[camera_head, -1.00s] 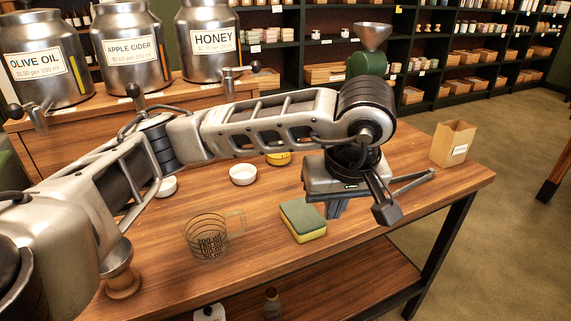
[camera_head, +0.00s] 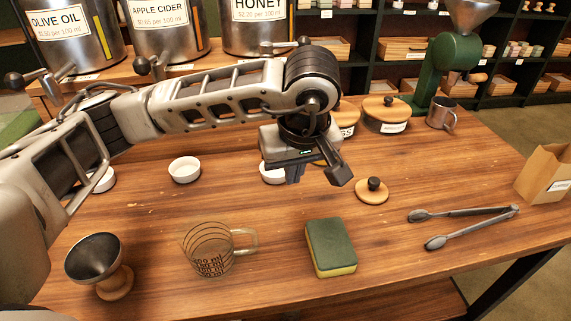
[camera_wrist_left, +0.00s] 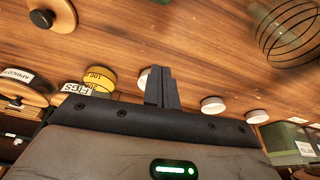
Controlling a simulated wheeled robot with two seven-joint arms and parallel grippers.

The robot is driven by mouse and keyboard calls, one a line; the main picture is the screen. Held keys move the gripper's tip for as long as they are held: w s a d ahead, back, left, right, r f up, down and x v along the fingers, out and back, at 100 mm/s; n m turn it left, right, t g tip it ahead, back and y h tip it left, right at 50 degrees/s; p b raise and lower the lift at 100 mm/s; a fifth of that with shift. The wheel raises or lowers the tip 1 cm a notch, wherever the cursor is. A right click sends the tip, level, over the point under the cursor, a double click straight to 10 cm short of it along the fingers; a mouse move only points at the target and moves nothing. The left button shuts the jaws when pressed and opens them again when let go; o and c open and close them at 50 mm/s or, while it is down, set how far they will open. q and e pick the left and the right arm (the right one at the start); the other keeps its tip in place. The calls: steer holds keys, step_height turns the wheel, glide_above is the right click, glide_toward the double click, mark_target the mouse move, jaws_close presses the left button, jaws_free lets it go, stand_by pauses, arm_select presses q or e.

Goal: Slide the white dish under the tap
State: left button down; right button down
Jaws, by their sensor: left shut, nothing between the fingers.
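Several small white dishes stand on the wooden table: one at left centre (camera_head: 184,170), one at far left (camera_head: 103,181) partly behind my arm, and one (camera_head: 271,175) partly behind my left gripper. My left gripper (camera_head: 294,174) is shut and empty, pointing down just beside that last dish; whether it touches is unclear. In the left wrist view the shut fingers (camera_wrist_left: 162,86) hide part of one dish (camera_wrist_left: 143,76); two more dishes (camera_wrist_left: 212,104) (camera_wrist_left: 257,116) lie to the right. Steel drums carry taps: olive oil (camera_head: 42,80), apple cider (camera_head: 150,66), honey (camera_head: 285,45). My right gripper is out of view.
A measuring cup (camera_head: 211,250), a sponge (camera_head: 331,245), a funnel (camera_head: 95,258) and tongs (camera_head: 462,222) lie toward the front. A wooden lid (camera_head: 372,193), lidded jars (camera_head: 387,113) and a metal mug (camera_head: 440,113) are at right. The table between dishes and cup is clear.

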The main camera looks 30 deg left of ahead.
mark_target(276, 175)
arm_select(q)
steer(key=x, duration=0.7)
steer(key=shift+a+f, duration=0.15)
steer(key=shift+f, duration=0.15)
steer(key=shift+w+a+r, duration=0.1)
steer(key=shift+w+a, duration=1.2)
steer(key=shift+w, duration=0.05)
steer(key=shift+w+a, duration=0.1)
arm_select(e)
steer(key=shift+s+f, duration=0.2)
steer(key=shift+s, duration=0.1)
arm_select(q)
steer(key=shift+w+a, duration=0.1)
steer(key=w+a+b, duration=0.1)
steer(key=w+a, duration=0.1)
steer(key=shift+w+a+b, duration=0.25)
steer(key=shift+w+b, duration=0.05)
steer(key=shift+b, duration=0.1)
steer(key=shift+w+a, duration=0.1)
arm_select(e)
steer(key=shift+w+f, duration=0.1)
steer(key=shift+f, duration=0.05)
